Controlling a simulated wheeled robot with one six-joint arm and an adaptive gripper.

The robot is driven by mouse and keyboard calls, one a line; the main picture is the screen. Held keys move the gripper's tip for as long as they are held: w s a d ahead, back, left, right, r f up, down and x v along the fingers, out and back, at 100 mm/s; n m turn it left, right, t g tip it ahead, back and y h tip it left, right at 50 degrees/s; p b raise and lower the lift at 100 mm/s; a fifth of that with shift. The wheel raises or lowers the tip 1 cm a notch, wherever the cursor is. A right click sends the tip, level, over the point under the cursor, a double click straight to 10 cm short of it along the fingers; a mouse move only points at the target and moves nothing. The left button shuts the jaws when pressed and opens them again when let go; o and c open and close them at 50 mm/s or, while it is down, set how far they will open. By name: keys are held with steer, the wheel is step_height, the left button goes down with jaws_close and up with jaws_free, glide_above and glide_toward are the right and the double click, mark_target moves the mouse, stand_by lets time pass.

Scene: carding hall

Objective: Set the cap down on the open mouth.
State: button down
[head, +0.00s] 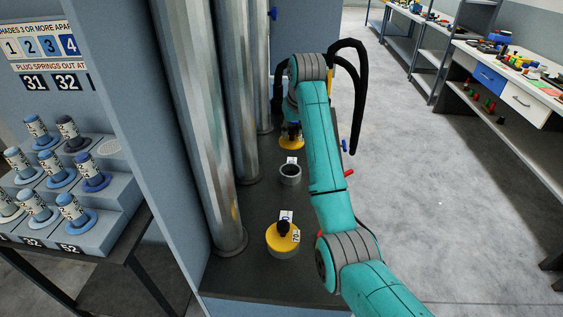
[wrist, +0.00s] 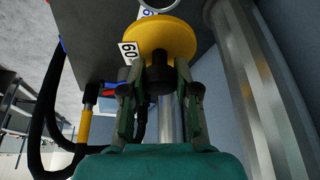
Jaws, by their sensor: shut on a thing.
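The yellow cap (head: 291,144) hangs level in my gripper (head: 293,128) at the far part of the dark deck. In the wrist view my gripper (wrist: 159,88) is shut on the black knob of the yellow cap (wrist: 165,38), which carries a white tag reading 60. The open mouth (head: 290,173), a short grey ring with a dark inside, stands on the deck nearer than the cap, with a white tag behind it. Its pale rim (wrist: 158,8) shows partly past the cap in the wrist view. The cap is apart from the mouth.
A second yellow cap (head: 283,238) with a black knob sits on a nearer mouth. Tall metal rollers (head: 197,120) stand close on the left. Red and blue handles (head: 349,173) edge the deck on the right. A rack of bobbins (head: 55,185) is far left.

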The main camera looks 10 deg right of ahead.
mark_target(292, 141)
step_height(292, 141, down, 5)
steer(key=shift+a+f, duration=0.15)
steer(key=shift+f, duration=1.95)
steer(key=shift+f, duration=0.6)
steer(key=c, duration=0.9)
jaws_free()
steer(key=shift+o, duration=0.2)
